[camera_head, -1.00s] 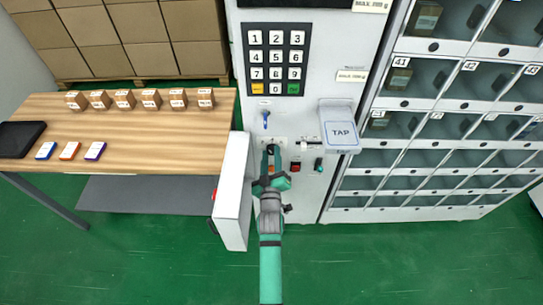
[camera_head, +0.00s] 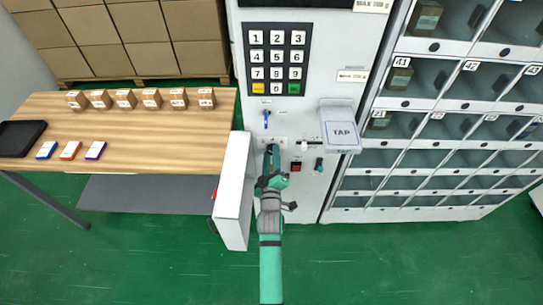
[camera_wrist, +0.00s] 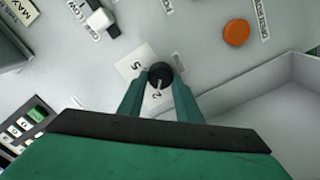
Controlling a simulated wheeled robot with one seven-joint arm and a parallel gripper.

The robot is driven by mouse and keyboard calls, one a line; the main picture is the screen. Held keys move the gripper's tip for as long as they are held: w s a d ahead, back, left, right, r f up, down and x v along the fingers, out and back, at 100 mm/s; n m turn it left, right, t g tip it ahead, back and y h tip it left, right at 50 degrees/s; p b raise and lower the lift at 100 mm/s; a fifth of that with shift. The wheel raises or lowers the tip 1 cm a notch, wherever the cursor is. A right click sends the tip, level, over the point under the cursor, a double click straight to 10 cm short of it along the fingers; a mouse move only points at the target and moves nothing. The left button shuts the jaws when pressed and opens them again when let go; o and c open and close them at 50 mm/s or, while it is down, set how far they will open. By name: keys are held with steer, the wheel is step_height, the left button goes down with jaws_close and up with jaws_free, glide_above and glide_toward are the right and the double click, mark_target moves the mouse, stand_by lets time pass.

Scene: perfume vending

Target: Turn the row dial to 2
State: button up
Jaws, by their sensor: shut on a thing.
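The row dial (camera_wrist: 160,75) is a small black round knob on a pale plate in the wrist view. The digit 2 shows on the plate below it in the picture, and another digit that looks like 5 shows to its upper left. A light mark on the knob points down, roughly toward the 2. My gripper (camera_wrist: 159,92) is shut on the dial, with one green finger on each side. In the head view my gripper (camera_head: 271,152) reaches the front of the white machine (camera_head: 300,120) and hides most of the dial.
An open white door (camera_head: 234,190) stands just left of my gripper. A blue key (camera_head: 266,118) and a keypad (camera_head: 276,60) are above.

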steer(key=o, duration=1)
steer(key=s, duration=1.1)
steer(key=shift+w, duration=0.1)
steer(key=s+f+m+g, duration=0.1)
steer(key=s+f+m, duration=0.1)
steer(key=s, duration=0.7)
steer(key=s+f+m, duration=0.2)
steer(key=s, duration=0.8)
steer(key=s+r+m, duration=0.2)
steer(key=s, duration=0.4)
steer(key=s+r+m+g, duration=0.1)
steer(key=s+r+m, duration=0.1)
steer(key=s, duration=0.4)
steer(key=s+r+m, duration=0.2)
steer(key=s, duration=0.4)
steer(key=shift+s+d+r+g, duration=0.1)
steer(key=shift+d+r+g, duration=0.2)
steer(key=shift+r, duration=0.1)
